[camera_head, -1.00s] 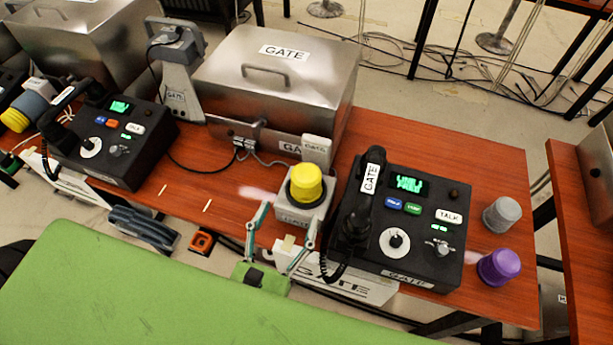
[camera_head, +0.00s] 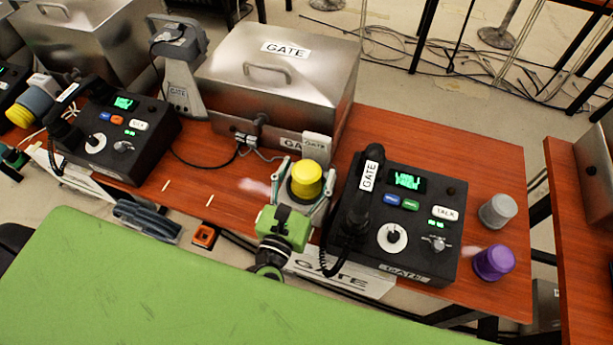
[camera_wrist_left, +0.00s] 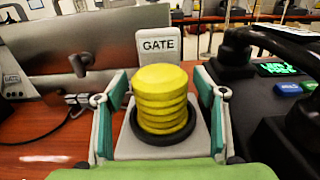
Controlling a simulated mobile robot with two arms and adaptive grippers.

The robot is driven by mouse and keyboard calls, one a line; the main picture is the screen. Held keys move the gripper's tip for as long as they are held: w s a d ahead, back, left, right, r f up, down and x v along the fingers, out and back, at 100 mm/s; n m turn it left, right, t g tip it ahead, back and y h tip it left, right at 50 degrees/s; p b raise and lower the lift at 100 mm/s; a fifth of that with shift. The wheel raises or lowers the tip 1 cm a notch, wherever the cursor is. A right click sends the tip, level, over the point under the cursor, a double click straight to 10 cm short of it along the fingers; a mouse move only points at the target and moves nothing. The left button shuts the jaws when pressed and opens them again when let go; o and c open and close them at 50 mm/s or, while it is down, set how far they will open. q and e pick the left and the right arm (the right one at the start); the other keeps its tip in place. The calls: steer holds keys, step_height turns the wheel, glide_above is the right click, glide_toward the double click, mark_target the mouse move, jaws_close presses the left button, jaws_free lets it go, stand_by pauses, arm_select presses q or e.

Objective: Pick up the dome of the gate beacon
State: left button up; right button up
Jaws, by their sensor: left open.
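The gate beacon's yellow ribbed dome (camera_head: 306,180) sits upright in a dark ring on its grey base (camera_head: 299,212), in front of the steel GATE box. It also shows in the middle of the left wrist view (camera_wrist_left: 161,97), with a white GATE plate (camera_wrist_left: 158,46) behind it. My left gripper (camera_head: 300,180) is open, with one finger on each side of the dome. In the left wrist view its fingers (camera_wrist_left: 161,100) stand apart from the dome, with a gap on both sides. My right gripper is not in view.
The black GATE phone console (camera_head: 400,215) with its handset (camera_head: 360,205) stands close on the right. The steel box (camera_head: 275,85) stands behind. A grey dome (camera_head: 497,211) and a purple dome (camera_head: 493,262) are at the right end of the table. Another console (camera_head: 115,135) is at the left.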

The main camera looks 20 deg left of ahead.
arm_select(q)
steer(key=c, duration=1.2)
steer(key=shift+c, duration=0.2)
